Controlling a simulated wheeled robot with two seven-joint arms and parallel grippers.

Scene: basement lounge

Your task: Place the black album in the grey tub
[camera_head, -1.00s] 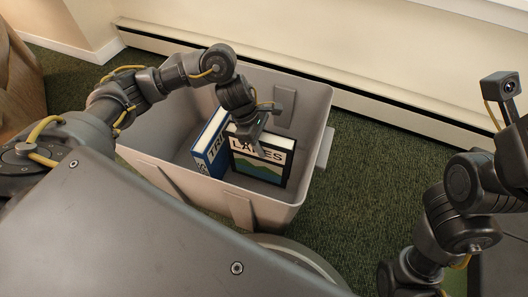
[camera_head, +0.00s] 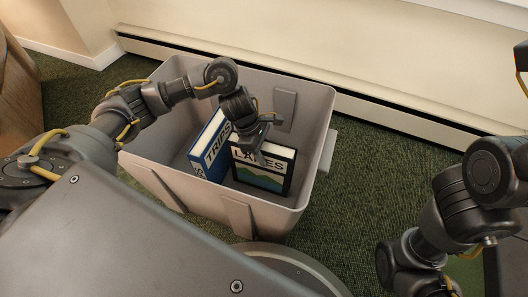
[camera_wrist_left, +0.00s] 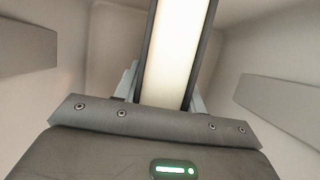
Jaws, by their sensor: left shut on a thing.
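The black album (camera_head: 262,177), with "LAKES" and a green-blue landscape on its cover, is upright inside the grey tub (camera_head: 308,120). My left gripper (camera_head: 258,148) reaches down into the tub and is shut on the album's top edge. In the left wrist view the album's pale pages (camera_wrist_left: 174,50) show between dark covers, with a finger on each side. I cannot tell whether its lower edge touches the tub floor. My right arm is at the right of the head view, but its gripper is out of the frame.
A blue album (camera_head: 211,148) marked "TRIPS" stands in the tub just left of the black one, at an angle to it. The tub is on green carpet (camera_head: 350,200), near a wall with a baseboard heater (camera_head: 400,110). Wooden furniture (camera_head: 18,85) is at far left.

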